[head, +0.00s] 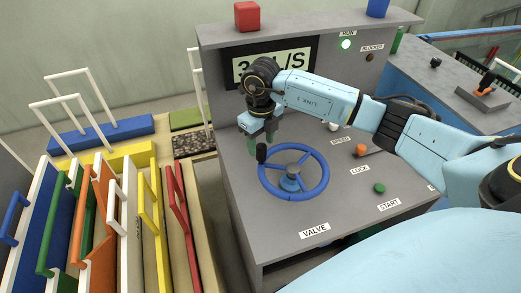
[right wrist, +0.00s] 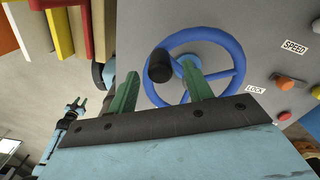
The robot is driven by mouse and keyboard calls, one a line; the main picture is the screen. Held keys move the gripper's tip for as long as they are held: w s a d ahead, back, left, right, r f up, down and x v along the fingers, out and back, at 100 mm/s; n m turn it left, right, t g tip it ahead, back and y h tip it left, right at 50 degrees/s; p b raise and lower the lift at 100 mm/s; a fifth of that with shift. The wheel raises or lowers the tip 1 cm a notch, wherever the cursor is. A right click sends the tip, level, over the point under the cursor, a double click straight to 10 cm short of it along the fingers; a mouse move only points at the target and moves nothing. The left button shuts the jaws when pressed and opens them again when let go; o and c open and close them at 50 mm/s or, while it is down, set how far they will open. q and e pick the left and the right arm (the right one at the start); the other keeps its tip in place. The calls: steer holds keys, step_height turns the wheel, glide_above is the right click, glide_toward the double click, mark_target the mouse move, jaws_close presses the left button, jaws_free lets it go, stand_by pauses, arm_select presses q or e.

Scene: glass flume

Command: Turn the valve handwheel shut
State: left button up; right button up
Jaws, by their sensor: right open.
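The blue valve handwheel (head: 324,170) lies on the grey console above the VALVE label, with a black knob (head: 261,152) upright on its rim at the left. My right gripper (head: 261,138) is open, with its green fingers at the knob. In the right wrist view the handwheel (right wrist: 234,56) lies beyond the fingers, and the knob (right wrist: 159,66) shows between them in the picture. I cannot tell whether either finger touches it. My left gripper is not in the head view; a small light-blue arm with dark tips at the left of the right wrist view looks like mine.
An orange button (head: 361,150) and a green START button (head: 379,188) sit right of the wheel. The green RUN lamp (head: 346,44) is lit. My arm partly covers the display (head: 245,72). Racked coloured boards (head: 95,225) stand left. A red block (head: 246,15) is on top.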

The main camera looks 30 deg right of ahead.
mark_target(261, 146)
step_height(261, 146, down, 4)
steer(key=shift+r, duration=0.1)
steer(key=shift+f, duration=0.5)
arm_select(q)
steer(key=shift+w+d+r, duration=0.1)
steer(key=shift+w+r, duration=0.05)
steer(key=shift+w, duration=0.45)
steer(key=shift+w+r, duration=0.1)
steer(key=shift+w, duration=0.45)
arm_select(e)
jaws_close()
